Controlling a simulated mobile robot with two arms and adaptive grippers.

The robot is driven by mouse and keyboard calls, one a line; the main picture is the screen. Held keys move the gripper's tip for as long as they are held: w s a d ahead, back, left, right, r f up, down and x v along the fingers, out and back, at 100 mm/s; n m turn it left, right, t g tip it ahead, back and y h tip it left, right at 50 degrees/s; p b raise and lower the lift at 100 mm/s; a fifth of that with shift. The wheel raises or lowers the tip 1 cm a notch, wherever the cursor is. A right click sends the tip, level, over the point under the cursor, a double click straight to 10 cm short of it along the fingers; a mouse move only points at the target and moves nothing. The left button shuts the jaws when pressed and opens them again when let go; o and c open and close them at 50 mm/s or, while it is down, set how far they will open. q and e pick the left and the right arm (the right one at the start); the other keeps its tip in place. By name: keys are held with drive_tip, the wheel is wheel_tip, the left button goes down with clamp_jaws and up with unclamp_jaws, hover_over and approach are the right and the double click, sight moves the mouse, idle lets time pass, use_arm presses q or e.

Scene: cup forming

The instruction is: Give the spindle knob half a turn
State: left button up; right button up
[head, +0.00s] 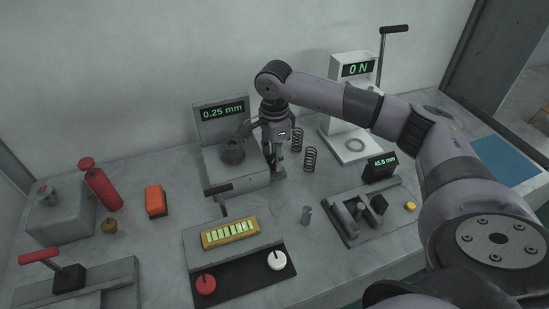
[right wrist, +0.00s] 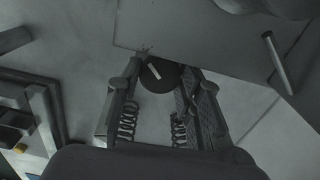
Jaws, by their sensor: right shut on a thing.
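The runout gauge block (head: 238,168) with the "0.25 mm" display (head: 222,111) stands against the back wall, with a dark grey cup-like part (head: 233,152) on top. My right gripper (head: 274,168) reaches down at the block's right side. In the right wrist view the spindle knob (right wrist: 161,77) is a dark round disc with a white mark line, between the fingertips of my right gripper (right wrist: 163,70). The fingers are shut on it. In the head view the knob is largely hidden by the gripper. My left gripper is not in view.
Two coil springs (head: 310,159) stand right of the gripper. A press-like stand (head: 345,120) reading "0 N" is behind them. A "45.9 mm" display (head: 380,167) and a clamp fixture (head: 362,212) are to the right. A yellow light panel (head: 230,232) is in front.

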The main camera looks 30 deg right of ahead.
drive_tip(key=shift+n, duration=0.3)
drive_tip(key=o, duration=0.9)
drive_tip(key=shift+c, duration=0.2)
wheel_tip(320, 180, up, 12)
